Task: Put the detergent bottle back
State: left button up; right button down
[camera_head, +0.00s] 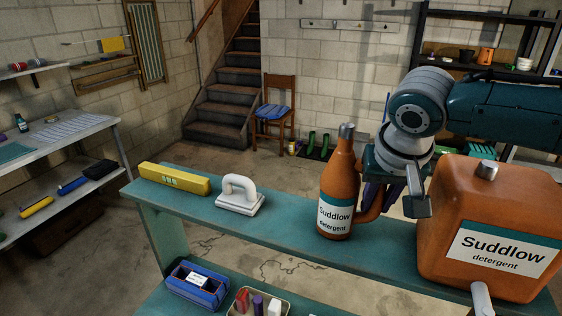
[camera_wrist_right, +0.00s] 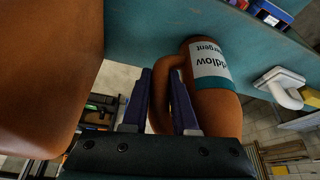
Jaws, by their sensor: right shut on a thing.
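The orange detergent bottle (camera_head: 338,178), with a white and teal "Suddlow detergent" label and a grey cap, is upright at the teal shelf (camera_head: 285,228), left of the large canister. Its base looks to be on or just above the board; I cannot tell which. My right gripper (camera_head: 377,197) is shut on the bottle's handle from the right. In the right wrist view, the handle of the bottle (camera_wrist_right: 215,98) passes between the two dark fingers (camera_wrist_right: 163,100). My left gripper is not in view.
A large orange Suddlow canister (camera_head: 455,210) stands right of the bottle, close to my right arm. A white-handled tool (camera_head: 240,196) and a yellow box (camera_head: 174,179) lie to the left. Bare shelf separates tool and bottle. A blue box (camera_head: 197,285) sits lower.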

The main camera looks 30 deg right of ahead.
jog(key=shift+f, duration=0.1)
jog(key=c, duration=0.7)
grip_release()
jog(key=v, duration=1.2)
jog(key=s+a+f+n+y, duration=0.3)
jog(key=s+a+f+n, duration=0.5)
jog(key=a, duration=0.5)
jog(key=s+f+n, duration=0.1)
jog(key=s, duration=0.9)
jog(key=shift+d+f+b, duration=0.2)
jog(key=shift+f+b, duration=0.1)
jog(key=shift+f, duration=0.1)
